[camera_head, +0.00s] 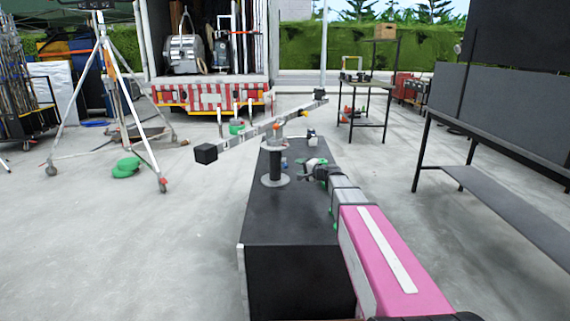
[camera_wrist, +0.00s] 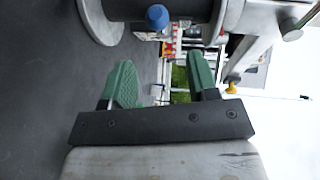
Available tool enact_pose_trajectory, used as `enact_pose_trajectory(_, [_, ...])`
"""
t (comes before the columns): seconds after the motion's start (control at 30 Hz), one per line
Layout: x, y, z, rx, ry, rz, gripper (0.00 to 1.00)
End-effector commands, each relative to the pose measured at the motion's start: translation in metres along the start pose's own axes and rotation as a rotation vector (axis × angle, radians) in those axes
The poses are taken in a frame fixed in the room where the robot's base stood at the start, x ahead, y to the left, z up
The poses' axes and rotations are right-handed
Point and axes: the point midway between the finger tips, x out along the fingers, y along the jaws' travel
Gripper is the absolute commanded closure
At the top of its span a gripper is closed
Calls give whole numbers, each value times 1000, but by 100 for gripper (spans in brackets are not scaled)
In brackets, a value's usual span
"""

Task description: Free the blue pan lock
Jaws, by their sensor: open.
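The blue pan lock (camera_wrist: 157,17) shows as a small rounded blue knob at the top of the wrist view, against a dark post (camera_wrist: 125,8). In the head view a small bluish spot beside the post (camera_head: 275,165) may be it, but it is too small to tell. My gripper (camera_head: 309,171) is right of the post, above the black box. In the wrist view my gripper (camera_wrist: 160,62) has its two green fingers apart with nothing between them. The blue knob is beyond the fingertips, near the left finger's side, and apart from them.
The post stands on a black box (camera_head: 285,220) and carries a long slanted bar (camera_head: 265,127) with dark end blocks. A tripod (camera_head: 107,90) stands left, a truck (camera_head: 205,50) behind. A shelf table (camera_head: 500,170) is right. Open floor (camera_head: 190,235) lies left of the box.

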Motion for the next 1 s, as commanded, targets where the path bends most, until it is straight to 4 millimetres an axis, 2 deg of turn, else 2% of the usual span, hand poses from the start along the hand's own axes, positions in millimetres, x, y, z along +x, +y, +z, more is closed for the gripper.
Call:
enact_pose_trajectory(0.17, [19,0,-1,0,-1,0,46])
enact_pose_trajectory(0.6, [92,1,-2,1,0,1,46])
enact_pose_trajectory(0.77, [104,0,0,1,-1,1,46])
enact_pose_trajectory(1.0, [104,0,0,0,0,1,46])
